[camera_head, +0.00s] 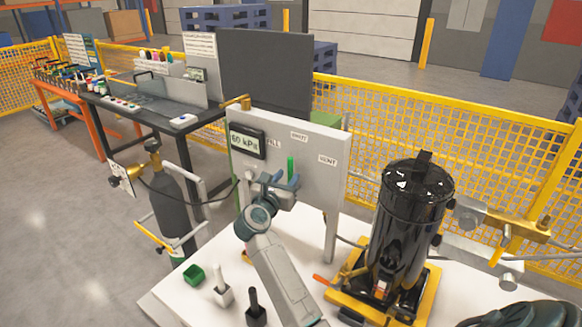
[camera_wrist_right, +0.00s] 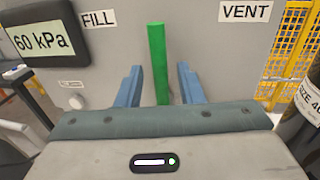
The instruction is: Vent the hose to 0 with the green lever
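The green lever (camera_head: 291,167) stands upright on the grey panel (camera_head: 325,185). In the right wrist view the lever (camera_wrist_right: 158,60) points straight up between the FILL label (camera_wrist_right: 97,19) and the VENT label (camera_wrist_right: 244,11). The gauge (camera_head: 247,141) reads 60 kPa, and this gauge (camera_wrist_right: 44,35) reads the same in the wrist view. My right gripper (camera_head: 279,183) is at the lever, with its blue fingers (camera_wrist_right: 159,86) apart, one on each side, and visible gaps to the lever. The lever's lower end is hidden behind the gripper body. My left gripper is not in view.
A black cylinder (camera_head: 408,225) stands on a yellow base right of the panel. A dark gas bottle (camera_head: 172,209) stands left of it. A green cup-like block (camera_head: 194,274) and two small upright items lie on the white table (camera_head: 165,303) at the front left.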

